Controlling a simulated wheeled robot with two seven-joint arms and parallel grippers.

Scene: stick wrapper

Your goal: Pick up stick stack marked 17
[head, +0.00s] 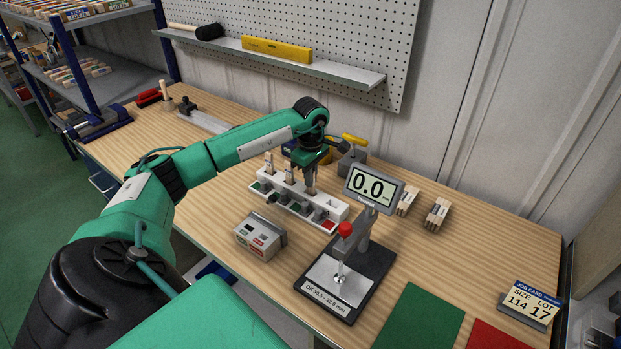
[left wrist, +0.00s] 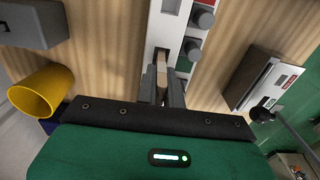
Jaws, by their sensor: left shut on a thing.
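A white rack (head: 330,207) stands mid-table, with small wooden stick pieces (head: 269,163) upright in its left part and red and green labels along its front. In the left wrist view my left gripper (left wrist: 162,92) is shut on a narrow wooden stick piece (left wrist: 162,68) at the rack (left wrist: 165,25). I cannot read a number on it, nor tell whether it still touches the rack. A job card (head: 530,302) reads size 114, lot 17.
A gauge (head: 370,190) reading 0.0 stands close to the right of the rack. A grey control box (head: 260,237) sits in front. A green mat (head: 424,318) and a red mat (head: 492,337) lie front right. A yellow cup (left wrist: 40,90) is beside the gripper.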

